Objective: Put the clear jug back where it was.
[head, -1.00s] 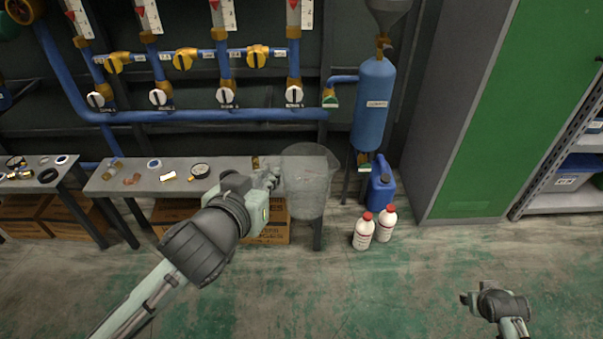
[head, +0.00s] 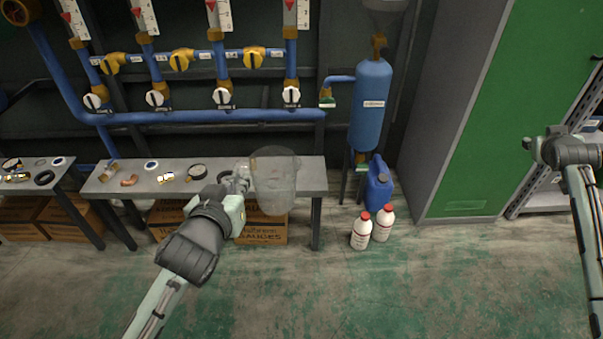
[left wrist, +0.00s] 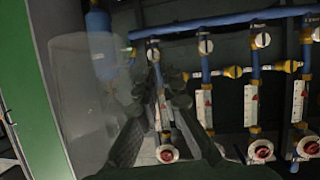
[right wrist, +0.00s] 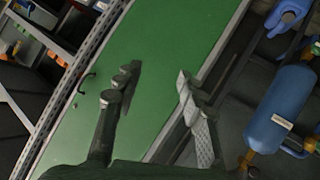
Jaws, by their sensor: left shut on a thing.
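The clear jug (head: 273,182) is see-through and looks upright in the head view. It is in front of the right part of the grey bench (head: 310,178), partly overlapping it; I cannot tell whether its base touches anything. My left gripper (head: 243,178) is at the jug's left side and shut on it. In the left wrist view the jug (left wrist: 85,100) fills the left part, next to the fingers of the left gripper (left wrist: 150,100). My right gripper (right wrist: 152,85) is open and empty, with the green cabinet door behind it; it also shows at the right edge of the head view (head: 530,147).
A gauge (head: 197,171) and small parts lie on the bench's left part. A blue tank (head: 371,110) hangs right of the bench. A blue canister (head: 379,185) and two white bottles (head: 361,232) stand on the floor below it. The bench's right end looks clear.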

